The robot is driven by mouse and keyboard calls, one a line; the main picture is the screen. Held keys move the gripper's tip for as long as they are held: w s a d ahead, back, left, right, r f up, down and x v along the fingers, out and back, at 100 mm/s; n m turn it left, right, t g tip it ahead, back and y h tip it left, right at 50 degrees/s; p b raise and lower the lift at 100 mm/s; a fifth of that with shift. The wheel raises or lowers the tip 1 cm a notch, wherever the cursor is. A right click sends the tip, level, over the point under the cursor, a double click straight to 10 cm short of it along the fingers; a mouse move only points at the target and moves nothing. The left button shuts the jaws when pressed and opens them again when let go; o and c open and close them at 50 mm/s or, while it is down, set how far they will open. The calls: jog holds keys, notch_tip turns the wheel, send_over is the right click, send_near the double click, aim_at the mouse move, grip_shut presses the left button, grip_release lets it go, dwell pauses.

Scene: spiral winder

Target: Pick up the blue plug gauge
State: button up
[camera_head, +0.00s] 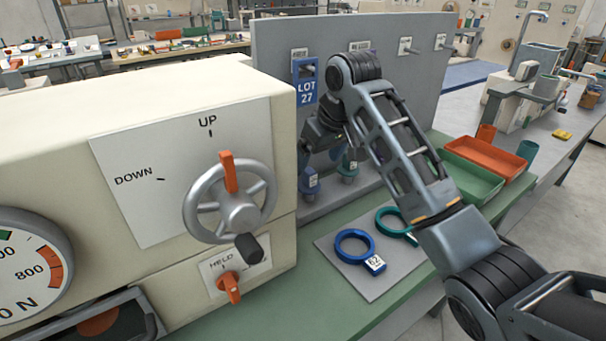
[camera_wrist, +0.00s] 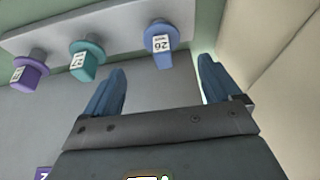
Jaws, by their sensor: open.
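The blue plug gauge (camera_wrist: 160,40), with a white label reading 26, sits in a pale rack (camera_wrist: 120,20) in the wrist view. In the head view the blue plug gauge (camera_head: 309,184) stands low beside the cream machine, partly behind my arm. My gripper (camera_wrist: 160,72) is open and empty. Its two blue fingers point toward the blue gauge, one on each side of its line, with the gauge just beyond the tips. No contact shows. A teal plug gauge (camera_wrist: 87,60) and a purple one (camera_wrist: 28,72) sit to the left in the same rack.
The cream machine with a handwheel (camera_head: 232,205) stands close on the left. A grey upright panel (camera_head: 420,75) with pegs and a blue LOT 27 tag (camera_head: 306,82) is behind. Blue (camera_head: 353,246) and teal (camera_head: 388,224) ring gauges lie on a grey mat in front.

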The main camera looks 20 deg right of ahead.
aim_at(312, 171)
jog(key=p+x, duration=0.1)
jog(key=x, duration=0.6)
jog(key=shift+w+a+f, duration=0.1)
jog(key=shift+a+f, duration=0.1)
jog(key=shift+f, duration=0.05)
jog(key=c, duration=1.2)
jog(key=shift+r, duration=0.1)
